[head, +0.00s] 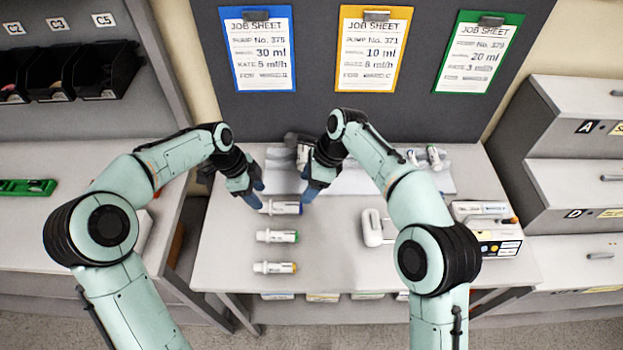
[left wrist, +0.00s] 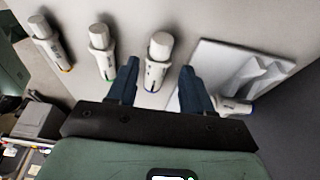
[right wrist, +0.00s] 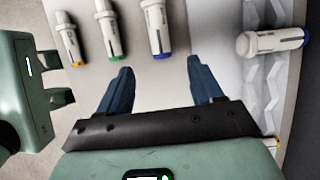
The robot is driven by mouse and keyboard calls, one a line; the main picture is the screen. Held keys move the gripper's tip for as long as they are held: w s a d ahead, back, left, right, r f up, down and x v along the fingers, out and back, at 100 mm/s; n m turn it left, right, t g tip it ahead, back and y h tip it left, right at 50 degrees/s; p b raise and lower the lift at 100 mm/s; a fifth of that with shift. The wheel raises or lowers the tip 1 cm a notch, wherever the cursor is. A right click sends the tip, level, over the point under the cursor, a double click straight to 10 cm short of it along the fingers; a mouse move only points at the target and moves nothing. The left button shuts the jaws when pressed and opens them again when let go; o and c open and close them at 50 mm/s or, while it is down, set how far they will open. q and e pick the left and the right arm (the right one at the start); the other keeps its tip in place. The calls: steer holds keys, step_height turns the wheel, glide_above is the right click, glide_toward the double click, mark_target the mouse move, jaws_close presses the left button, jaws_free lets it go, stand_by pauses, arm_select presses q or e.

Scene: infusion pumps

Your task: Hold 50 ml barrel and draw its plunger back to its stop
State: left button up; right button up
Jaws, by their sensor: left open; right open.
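A white syringe with a blue end (head: 281,207) lies on the table, the top one of a column of three. It also shows in the left wrist view (left wrist: 157,62) and the right wrist view (right wrist: 157,28). No 50 ml marking is legible; it looks the thickest of the three. My left gripper (head: 256,196) is open near its left end; in the left wrist view (left wrist: 157,72) the syringe appears between the fingers. My right gripper (head: 314,190) is open near its blue end; in the right wrist view (right wrist: 160,70) the syringe lies beyond the fingertips. Both grippers are empty.
Green-ended (head: 277,236) and orange-ended (head: 274,267) syringes lie below. A blue-ringed syringe (right wrist: 272,41) lies on the ridged white tray (head: 350,181) behind. A white handled object (head: 376,228) and a pump (head: 485,225) stand right. The front middle table is clear.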

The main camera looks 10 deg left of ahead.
mark_target(275, 208)
steer(key=x, duration=1)
steer(key=shift+a+f, duration=0.15)
steer(key=shift+f, duration=0.1)
steer(key=c, duration=1.2)
arm_select(q)
steer(key=shift+r, duration=0.1)
arm_select(e)
steer(key=shift+f, duration=0.1)
arm_select(q)
steer(key=shift+f, duration=2.6)
